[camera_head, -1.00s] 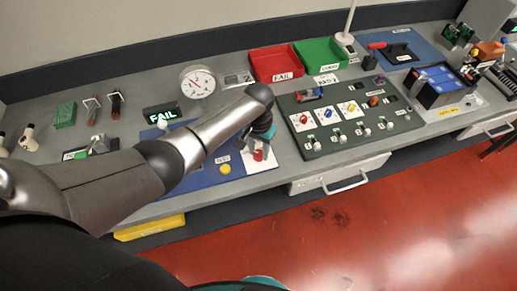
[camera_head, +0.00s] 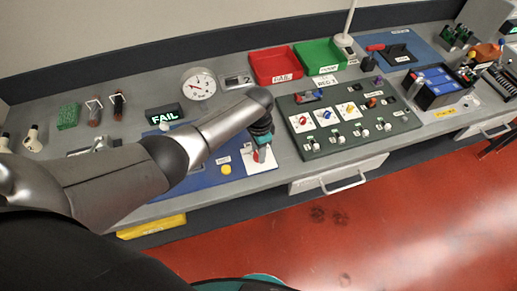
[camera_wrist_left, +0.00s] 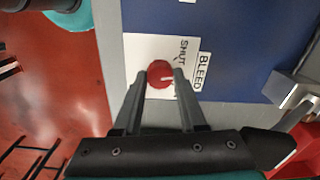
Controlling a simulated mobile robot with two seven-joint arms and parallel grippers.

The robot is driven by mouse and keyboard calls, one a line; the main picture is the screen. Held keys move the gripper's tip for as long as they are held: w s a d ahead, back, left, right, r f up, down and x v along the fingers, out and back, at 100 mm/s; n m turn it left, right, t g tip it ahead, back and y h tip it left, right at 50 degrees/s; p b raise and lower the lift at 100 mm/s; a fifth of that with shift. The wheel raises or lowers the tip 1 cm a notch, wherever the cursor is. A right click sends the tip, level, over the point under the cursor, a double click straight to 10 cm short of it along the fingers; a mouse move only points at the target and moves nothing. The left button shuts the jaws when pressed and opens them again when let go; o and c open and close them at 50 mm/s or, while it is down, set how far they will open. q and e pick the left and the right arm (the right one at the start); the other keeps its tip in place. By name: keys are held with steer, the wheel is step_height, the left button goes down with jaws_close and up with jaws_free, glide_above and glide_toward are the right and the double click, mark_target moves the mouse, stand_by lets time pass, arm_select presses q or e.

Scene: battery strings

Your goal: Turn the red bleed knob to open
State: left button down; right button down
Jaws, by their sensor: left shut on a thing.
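The red bleed knob (camera_wrist_left: 160,75) sits on a white plate (camera_wrist_left: 137,45) marked BLEED and SHUT, at the edge of the blue board. A short white mark on the knob points right and slightly up in the left wrist view. My left gripper (camera_wrist_left: 160,82) is shut on the knob, one finger on each side. In the head view my left gripper (camera_head: 261,152) reaches down onto the knob, which it mostly hides, and part of the white plate (camera_head: 258,166) shows around it. My right gripper is not in view.
A yellow button (camera_head: 226,170) is left of the plate. A pressure gauge (camera_head: 199,84) and a FAIL display (camera_head: 164,115) stand behind. A dark panel of switches (camera_head: 345,120) is to the right. A drawer handle (camera_head: 343,184) sticks out below the bench.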

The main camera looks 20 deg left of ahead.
arm_select(q)
steer(key=m, duration=0.5)
steer(key=shift+m, duration=0.3)
steer(key=m, duration=0.5)
stand_by(0.4)
steer(key=shift+c, duration=2.3)
jaws_free()
step_height(320, 180, up, 15)
steer(key=p, duration=0.2)
